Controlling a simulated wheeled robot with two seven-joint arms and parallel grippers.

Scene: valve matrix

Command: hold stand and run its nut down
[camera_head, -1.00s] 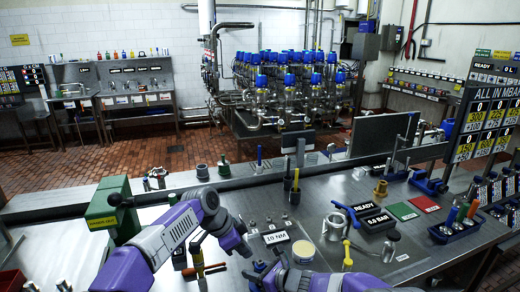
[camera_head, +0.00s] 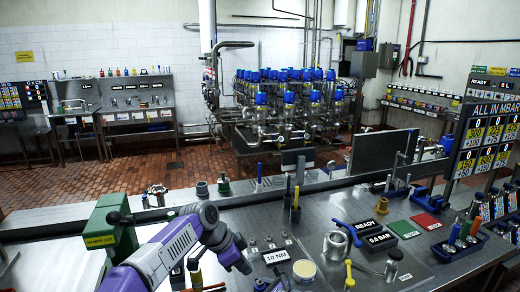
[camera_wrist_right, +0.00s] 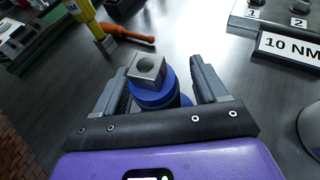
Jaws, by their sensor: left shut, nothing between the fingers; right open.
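The stand is a blue round piece (camera_wrist_right: 155,98) with a square metal nut (camera_wrist_right: 147,70) on top, seen in the right wrist view. My right gripper (camera_wrist_right: 163,84) is open. Its fingers are on both sides of the blue piece; I cannot tell whether they touch it. In the head view my purple left arm comes in from the left. Its gripper (camera_head: 246,267) points down near the bottom middle, shut and empty, left of the 10 NM sign. Its fingertips are hard to make out. Only a dark and blue bit of the stand area shows at the bottom edge.
The 10 NM sign (camera_head: 277,257) stands beside the stand. A green press (camera_head: 113,225) is left of my arm. A metal fixture (camera_head: 335,247) and the 0.0 BAR box (camera_head: 377,238) are at right.

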